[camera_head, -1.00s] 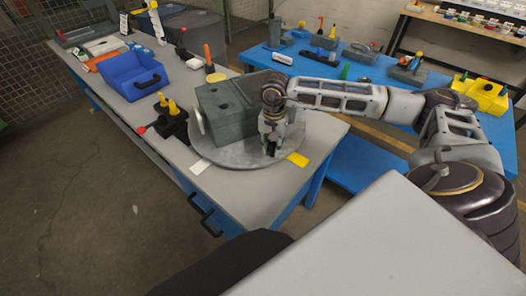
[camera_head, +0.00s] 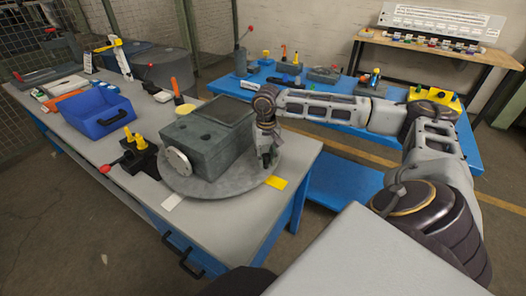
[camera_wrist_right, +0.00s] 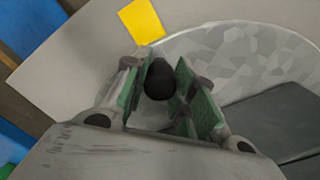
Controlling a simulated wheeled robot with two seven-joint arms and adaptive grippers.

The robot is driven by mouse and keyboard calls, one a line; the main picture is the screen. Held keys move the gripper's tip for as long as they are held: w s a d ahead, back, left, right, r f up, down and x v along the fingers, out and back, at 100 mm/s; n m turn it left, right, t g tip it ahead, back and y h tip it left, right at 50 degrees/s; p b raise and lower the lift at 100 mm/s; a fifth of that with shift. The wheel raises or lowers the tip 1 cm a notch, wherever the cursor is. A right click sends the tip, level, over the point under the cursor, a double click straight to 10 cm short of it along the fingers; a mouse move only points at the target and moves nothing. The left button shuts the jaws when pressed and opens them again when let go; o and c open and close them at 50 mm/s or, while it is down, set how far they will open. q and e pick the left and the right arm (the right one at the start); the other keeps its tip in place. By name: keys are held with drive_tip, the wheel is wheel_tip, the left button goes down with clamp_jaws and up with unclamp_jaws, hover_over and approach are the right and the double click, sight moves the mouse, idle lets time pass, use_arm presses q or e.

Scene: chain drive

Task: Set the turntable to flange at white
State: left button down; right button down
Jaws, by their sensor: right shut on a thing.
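The turntable (camera_head: 215,188) is a round grey disc on the grey workbench, carrying a dark grey block-shaped housing (camera_head: 207,134). The round silver flange (camera_head: 177,160) is on the housing's left side and faces front-left. The white marker (camera_head: 171,202) lies at the disc's front-left edge, a little in front of the flange; the flange points slightly to the left of it. A yellow marker (camera_head: 275,182) lies at the right edge. My right gripper (camera_head: 268,160) is shut on a black knob (camera_wrist_right: 159,80) at the disc's rim, near the yellow marker. My left gripper is out of view.
A black base with yellow pegs and a red knob (camera_head: 131,153) stands close left of the turntable. A blue bin (camera_head: 98,112) is behind it. An orange-handled tool (camera_head: 176,90) stands at the back. A blue table (camera_head: 320,94) with parts is behind my right arm.

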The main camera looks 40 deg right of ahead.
drive_tip(key=shift+d, duration=0.2)
idle(0.3)
drive_tip(key=c, duration=1.1)
unclamp_jaws()
drive_tip(key=shift+r, duration=0.1)
drive_tip(key=shift+r, duration=5.9)
drive_tip(key=shift+r, duration=0.1)
